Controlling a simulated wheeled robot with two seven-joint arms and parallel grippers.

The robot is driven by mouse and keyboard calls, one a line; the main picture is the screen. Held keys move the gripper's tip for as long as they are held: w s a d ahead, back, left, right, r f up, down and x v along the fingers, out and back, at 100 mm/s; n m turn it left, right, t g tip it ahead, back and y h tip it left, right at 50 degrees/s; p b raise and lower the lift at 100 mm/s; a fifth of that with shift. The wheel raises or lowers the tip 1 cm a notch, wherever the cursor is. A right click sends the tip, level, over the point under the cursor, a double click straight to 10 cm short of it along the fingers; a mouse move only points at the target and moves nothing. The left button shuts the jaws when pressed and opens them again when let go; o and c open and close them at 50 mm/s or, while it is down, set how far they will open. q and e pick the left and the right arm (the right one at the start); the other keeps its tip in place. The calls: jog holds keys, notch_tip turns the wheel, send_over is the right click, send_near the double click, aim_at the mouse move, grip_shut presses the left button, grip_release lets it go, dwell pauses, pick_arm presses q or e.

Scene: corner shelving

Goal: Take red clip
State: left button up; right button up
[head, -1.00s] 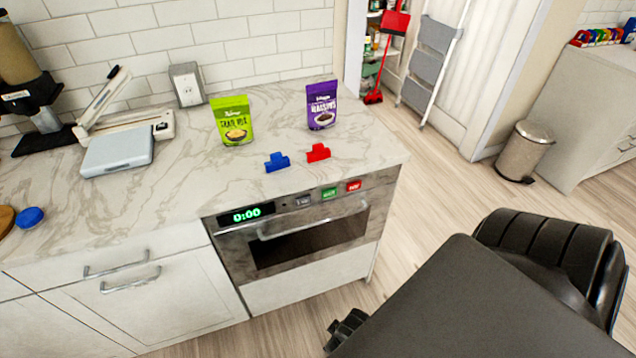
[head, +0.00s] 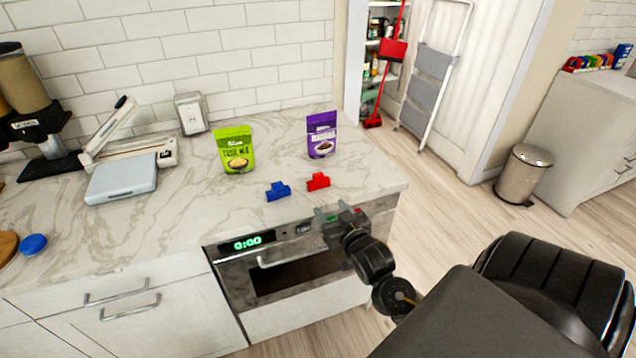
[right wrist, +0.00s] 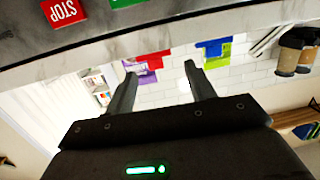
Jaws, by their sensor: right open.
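The red clip (head: 318,182) lies on the marble counter near its front edge, right of the blue clip (head: 278,191). My right gripper (head: 336,209) is open and empty, in front of the counter edge and just short of the red clip. In the right wrist view, which is turned over, the red clip (right wrist: 154,59) shows beyond and between the open fingertips (right wrist: 160,66), apart from them. The blue clip (right wrist: 214,46) shows there outside the fingers, to the right. My left gripper is not in view.
A purple pouch (head: 321,135) stands behind the red clip, and a green pouch (head: 234,150) behind the blue clip. The oven (head: 300,262) with its handle and buttons is under the counter edge. A scale-like grey device (head: 122,180) stands at left.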

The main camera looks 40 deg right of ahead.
aim_at(320, 177)
jog(key=shift+t+h, duration=0.3)
jog(key=shift+t, duration=0.4)
jog(key=w+d+r, duration=0.1)
jog(key=w, duration=0.1)
jog(key=w+d, duration=0.1)
jog(key=w, duration=0.1)
jog(key=w+d+r+p, duration=0.1)
jog(key=w, duration=0.1)
jog(key=shift+w+d+r, duration=0.35)
jog(key=p+x, duration=0.1)
jog(key=x, duration=0.3)
jog(key=shift+w+f+p, duration=0.1)
jog(key=shift+w+p, duration=0.25)
jog(key=shift+p, duration=0.05)
jog(key=shift+w+f+m, duration=0.1)
jog(key=shift+w+m, duration=0.15)
jog(key=shift+m, duration=0.05)
jog(key=shift+s, duration=0.1)
jog(key=shift+c, duration=0.2)
jog(key=c, duration=1)
